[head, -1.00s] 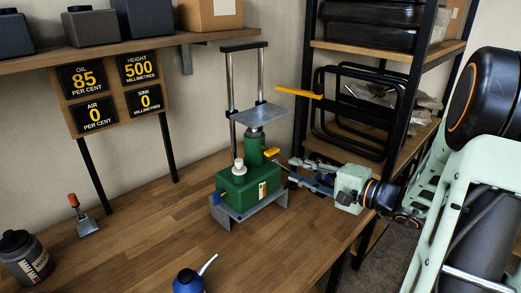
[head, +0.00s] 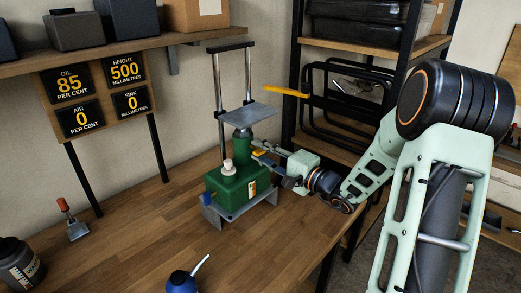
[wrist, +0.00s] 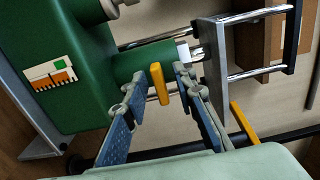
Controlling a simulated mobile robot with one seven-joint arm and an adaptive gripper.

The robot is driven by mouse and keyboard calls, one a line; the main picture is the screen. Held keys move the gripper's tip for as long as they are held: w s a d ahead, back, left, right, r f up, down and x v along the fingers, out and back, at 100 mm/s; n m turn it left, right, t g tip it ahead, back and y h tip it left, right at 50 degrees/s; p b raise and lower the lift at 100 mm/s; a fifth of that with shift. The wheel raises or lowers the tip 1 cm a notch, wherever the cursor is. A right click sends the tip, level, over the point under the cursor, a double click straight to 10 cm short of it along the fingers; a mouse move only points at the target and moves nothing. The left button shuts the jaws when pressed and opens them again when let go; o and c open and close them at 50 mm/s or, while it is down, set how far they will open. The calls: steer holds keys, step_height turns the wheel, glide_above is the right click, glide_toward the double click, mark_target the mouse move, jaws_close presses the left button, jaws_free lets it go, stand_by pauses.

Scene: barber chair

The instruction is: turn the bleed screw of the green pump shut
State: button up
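The green pump (head: 238,190) stands on a grey metal stand on the bench; its green body (wrist: 85,65) fills the upper left of the wrist view. A yellow tab (wrist: 159,83), which looks like the bleed screw's handle, sticks out by the pump's green cylinder (wrist: 135,65). My gripper (wrist: 157,80) is open, with its blue-padded fingers on either side of the tab. Gaps show between the tab and both fingers. In the head view my gripper (head: 266,157) reaches the pump from the right, and its fingers partly hide the tab.
A metal plate (head: 250,111) and upright posts rise above the pump. A yellow bar (head: 286,91) sticks out beside the plate. A panel (head: 100,97) reads oil 85, air 0, height 500, sink 0. A blue oil can (head: 183,281) stands in front. The bench's middle is clear.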

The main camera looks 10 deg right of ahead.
steer(key=shift+w+a, duration=0.1)
steer(key=shift+a, duration=0.05)
steer(key=shift+c, duration=0.4)
jaws_close()
steer(key=m+b, duration=0.1)
steer(key=m, duration=0.6)
steer(key=shift+m, duration=0.3)
steer(key=m+p, duration=0.1)
steer(key=m, duration=0.4)
steer(key=m+p, duration=0.2)
steer(key=m, duration=0.3)
steer(key=shift+p, duration=0.3)
steer(key=shift+m, duration=0.3)
